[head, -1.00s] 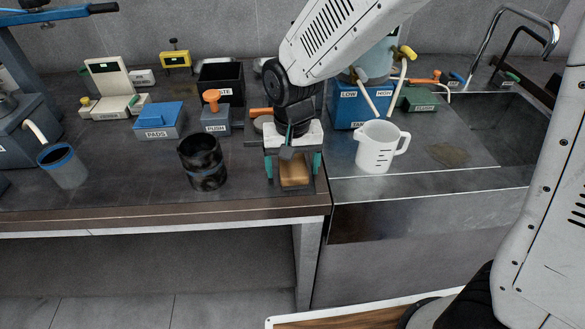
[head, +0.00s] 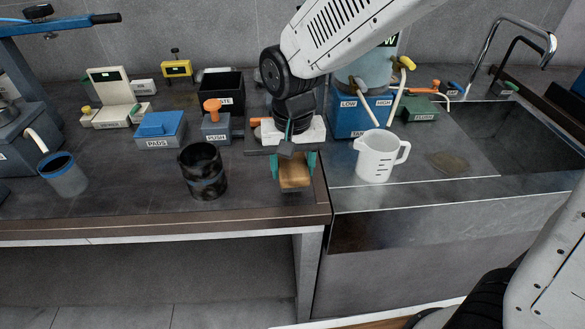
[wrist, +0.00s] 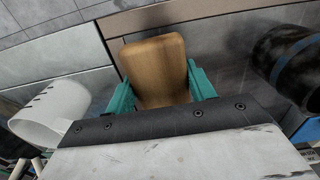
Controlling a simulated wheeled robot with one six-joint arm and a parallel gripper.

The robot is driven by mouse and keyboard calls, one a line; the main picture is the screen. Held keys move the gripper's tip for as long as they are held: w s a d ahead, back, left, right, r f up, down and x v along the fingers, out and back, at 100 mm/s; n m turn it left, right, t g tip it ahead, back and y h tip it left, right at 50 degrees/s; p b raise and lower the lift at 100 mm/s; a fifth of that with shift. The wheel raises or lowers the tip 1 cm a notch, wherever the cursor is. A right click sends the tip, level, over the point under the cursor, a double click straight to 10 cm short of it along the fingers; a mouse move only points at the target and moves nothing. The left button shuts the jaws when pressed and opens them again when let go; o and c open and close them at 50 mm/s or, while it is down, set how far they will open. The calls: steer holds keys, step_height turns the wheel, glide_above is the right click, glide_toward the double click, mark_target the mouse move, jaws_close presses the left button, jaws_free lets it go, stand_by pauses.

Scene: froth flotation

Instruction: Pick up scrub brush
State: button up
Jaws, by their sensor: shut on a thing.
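The scrub brush shows as a tan wooden block (head: 294,177) at the front edge of the dark bench. My gripper (head: 294,165), with teal fingers, is shut on it from above, one finger at each side. In the wrist view the wooden block (wrist: 156,68) sits between the two teal fingers of my gripper (wrist: 161,90). The brush's underside and any bristles are hidden, and I cannot tell whether it is clear of the bench.
A dark cylinder (head: 203,172) stands left of the brush. A white measuring jug (head: 377,157) stands to the right on the metal sink surface. Behind are a PUSH box (head: 216,128), a blue PADS box (head: 160,130) and a blue LOW/HIGH unit (head: 350,117). Floor space before the bench is free.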

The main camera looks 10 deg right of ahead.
steer(key=s+a+r, duration=0.1)
steer(key=s, duration=1.3)
steer(key=shift+s+a+r, duration=0.15)
steer(key=shift+s+a, duration=0.1)
steer(key=shift+a, duration=0.05)
